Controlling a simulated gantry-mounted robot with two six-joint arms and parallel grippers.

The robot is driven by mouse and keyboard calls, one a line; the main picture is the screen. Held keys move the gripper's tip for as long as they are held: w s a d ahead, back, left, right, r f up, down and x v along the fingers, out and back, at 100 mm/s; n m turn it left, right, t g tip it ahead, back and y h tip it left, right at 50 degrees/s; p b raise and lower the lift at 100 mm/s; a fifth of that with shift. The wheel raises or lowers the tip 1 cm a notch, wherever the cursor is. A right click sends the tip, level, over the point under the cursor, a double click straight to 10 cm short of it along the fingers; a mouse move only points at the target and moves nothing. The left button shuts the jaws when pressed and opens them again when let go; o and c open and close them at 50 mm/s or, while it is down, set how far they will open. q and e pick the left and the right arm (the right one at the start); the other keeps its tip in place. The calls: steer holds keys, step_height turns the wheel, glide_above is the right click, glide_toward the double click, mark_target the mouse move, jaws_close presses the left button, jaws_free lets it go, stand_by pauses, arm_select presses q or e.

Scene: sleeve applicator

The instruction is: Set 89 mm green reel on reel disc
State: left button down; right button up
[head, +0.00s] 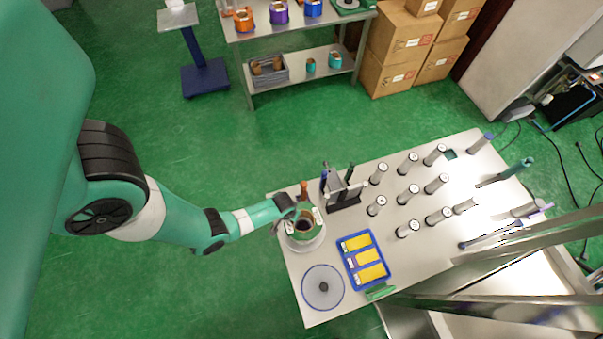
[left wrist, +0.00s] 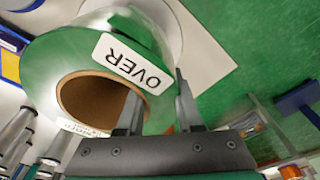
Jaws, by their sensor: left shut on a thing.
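The green reel (head: 304,237) with a brown core and white labels is at the left end of the table. My left gripper (head: 290,212) is shut on its wall. In the left wrist view, one finger of the left gripper (left wrist: 156,88) is inside the core and the other is outside the green reel (left wrist: 62,52), beside the "OVER" label. A round white plate (head: 307,245) shows below the reel; I cannot tell whether they touch. A pale round disc (head: 323,289) with a blue rim and dark hub lies at the table's front left corner, apart from the reel. My right gripper is not in view.
A blue tray (head: 352,272) with yellow items lies right of the disc. A dark stand (head: 344,196) with upright parts is behind the reel. Several upright grey rollers (head: 408,194) fill the table's middle. A shelf (head: 325,77) and boxes (head: 400,50) stand farther back.

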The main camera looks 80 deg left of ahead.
arm_select(q)
steer(key=shift+w+f+b, duration=0.2)
steer(key=shift+f+b, duration=0.55)
steer(key=shift+f, duration=0.2)
steer(key=shift+s+f+b, duration=0.1)
steer(key=shift+f+b, duration=0.2)
steer(key=shift+r, duration=0.1)
steer(key=shift+f+b, duration=0.35)
steer(key=shift+f, duration=0.1)
steer(key=shift+f, duration=0.2)
steer(key=c, duration=0.6)
jaws_free()
steer(key=shift+s+a, duration=0.1)
